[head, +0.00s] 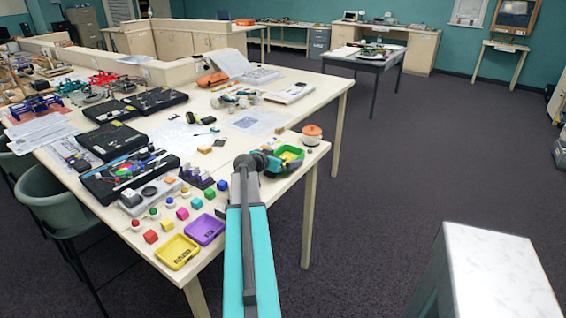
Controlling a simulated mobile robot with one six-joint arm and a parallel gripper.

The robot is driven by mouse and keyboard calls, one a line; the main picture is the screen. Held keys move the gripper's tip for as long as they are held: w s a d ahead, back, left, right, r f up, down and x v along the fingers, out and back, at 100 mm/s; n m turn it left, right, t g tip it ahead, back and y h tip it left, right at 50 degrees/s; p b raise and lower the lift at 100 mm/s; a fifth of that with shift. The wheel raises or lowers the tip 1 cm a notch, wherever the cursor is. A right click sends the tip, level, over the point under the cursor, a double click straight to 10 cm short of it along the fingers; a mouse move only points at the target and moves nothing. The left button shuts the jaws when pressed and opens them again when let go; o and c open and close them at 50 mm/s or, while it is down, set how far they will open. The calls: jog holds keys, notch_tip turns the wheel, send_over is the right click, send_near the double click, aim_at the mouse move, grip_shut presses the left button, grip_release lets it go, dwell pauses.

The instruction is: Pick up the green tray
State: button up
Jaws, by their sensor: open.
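The green tray (297,152) lies near the right edge of the long table, with something yellow in it. My gripper (272,164) is at the end of my teal and grey arm, at the tray's left side in the picture. The gripper is open, but its fingers are small and hard to make out. The gripper and arm hide the tray's left part. I cannot tell whether the gripper touches the tray.
An orange-and-white pot-like object (312,131) stands just behind the tray. A purple tray (205,230) and a yellow tray (177,252) lie at the near edge, with several colored blocks beside them. Black cases (109,140) fill the left.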

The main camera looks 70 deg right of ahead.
dwell(0.4)
jog(key=c, duration=1.2)
jog(key=shift+r, duration=0.25)
jog(key=shift+r+b, duration=0.65)
jog(key=shift+r, duration=0.75)
jog(key=s+a+b, duration=0.1)
jog(key=s+a, duration=0.1)
jog(key=s, duration=0.2)
jog(key=s+a+r+b, duration=0.1)
jog(key=s+a, duration=0.2)
jog(key=s, duration=0.2)
jog(key=s+a+b, duration=0.1)
jog(key=s+a, duration=0.1)
jog(key=s, duration=0.3)
jog(key=shift+a+r, duration=0.35)
jog(key=shift+r, duration=0.05)
